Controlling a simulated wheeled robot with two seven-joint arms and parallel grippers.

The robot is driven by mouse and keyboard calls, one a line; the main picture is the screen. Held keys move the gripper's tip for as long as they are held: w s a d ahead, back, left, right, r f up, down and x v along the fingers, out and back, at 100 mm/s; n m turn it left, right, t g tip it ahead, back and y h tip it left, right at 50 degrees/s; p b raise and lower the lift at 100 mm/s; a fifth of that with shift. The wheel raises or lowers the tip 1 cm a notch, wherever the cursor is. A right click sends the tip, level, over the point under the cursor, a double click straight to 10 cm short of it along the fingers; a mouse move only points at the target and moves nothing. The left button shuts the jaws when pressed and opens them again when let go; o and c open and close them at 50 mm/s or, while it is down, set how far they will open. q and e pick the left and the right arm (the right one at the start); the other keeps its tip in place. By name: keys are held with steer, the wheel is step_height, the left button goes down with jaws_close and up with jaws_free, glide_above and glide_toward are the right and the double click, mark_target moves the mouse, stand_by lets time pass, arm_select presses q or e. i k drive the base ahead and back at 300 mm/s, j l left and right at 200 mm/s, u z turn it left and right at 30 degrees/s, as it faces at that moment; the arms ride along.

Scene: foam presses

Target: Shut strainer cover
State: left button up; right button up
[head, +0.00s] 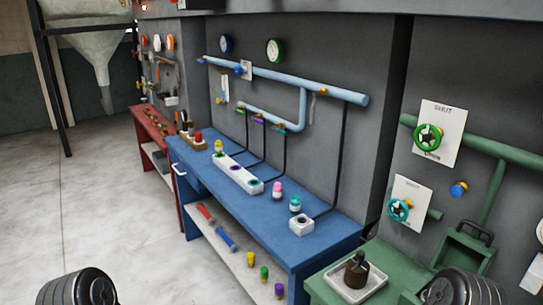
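A green box-like fitting (461,252) sits at the right, above the green bench and against the grey wall. A green panel with a dark handle (474,231) stands up at its top and looks like a raised cover, though its hinge is not clear. The front of the fitting is partly hidden by a dark round link of my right arm. Both of my grippers are out of view; only dark arm links show at the bottom left and bottom right.
The green bench (331,284) carries a white tray (374,284) with a dark jug-like vessel (356,268). Green pipes and a green handwheel (428,137) are on the wall above. A blue bench (200,171) with small bottles stands left. The floor at left is clear.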

mark_target(456, 248)
steer(key=z, duration=1.35)
steer(key=k+j+z, duration=0.15)
steer(key=z, duration=0.2)
steer(key=k+j+z, duration=0.15)
steer(key=z, duration=0.15)
